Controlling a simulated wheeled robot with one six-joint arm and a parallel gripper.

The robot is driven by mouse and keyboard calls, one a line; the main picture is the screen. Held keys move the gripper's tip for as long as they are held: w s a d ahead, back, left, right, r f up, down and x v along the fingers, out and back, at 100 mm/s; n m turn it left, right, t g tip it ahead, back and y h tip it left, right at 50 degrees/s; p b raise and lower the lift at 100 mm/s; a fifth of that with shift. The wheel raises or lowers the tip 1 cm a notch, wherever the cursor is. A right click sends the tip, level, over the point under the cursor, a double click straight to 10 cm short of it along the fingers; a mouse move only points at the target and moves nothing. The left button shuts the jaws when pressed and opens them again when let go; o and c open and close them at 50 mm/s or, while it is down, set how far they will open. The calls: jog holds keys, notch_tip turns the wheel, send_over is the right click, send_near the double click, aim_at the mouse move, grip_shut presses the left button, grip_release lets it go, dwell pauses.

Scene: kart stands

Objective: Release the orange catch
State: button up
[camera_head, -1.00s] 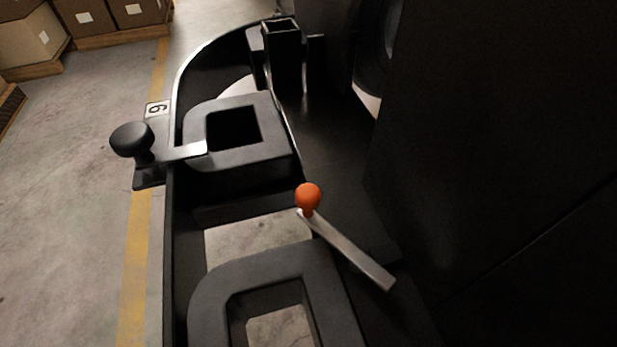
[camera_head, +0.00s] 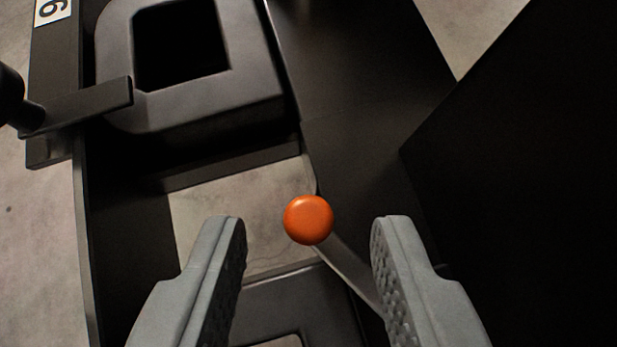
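The orange catch knob (camera_head: 308,220) is round and sits at the end of a flat metal lever (camera_head: 347,273). The lever runs down and to the right, and its lower part is hidden behind my right finger. My gripper (camera_head: 308,228) is open, with its two grey padded fingers wide apart. The knob appears midway between the fingertips, with a clear gap on each side. I cannot tell how far below the fingertips it lies. Nothing is held.
A black block with a square opening (camera_head: 265,95) stands beyond the knob. A black knob on a metal arm (camera_head: 12,95) is at the left edge, below a plate marked 6 or 9 (camera_head: 52,10). A large dark panel (camera_head: 530,170) fills the right side.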

jog(key=shift+w+f, duration=0.3)
jog(key=shift+f, duration=0.05)
grip_shut()
jog(key=shift+w+d+m+h, duration=0.1)
jog(key=shift+w+m+h, duration=0.2)
jog(key=shift+m+h, duration=0.5)
jog(key=shift+w+d+m, duration=0.1)
jog(key=shift+d+m, duration=0.05)
jog(key=shift+m, duration=0.35)
jog(key=shift+h, duration=0.3)
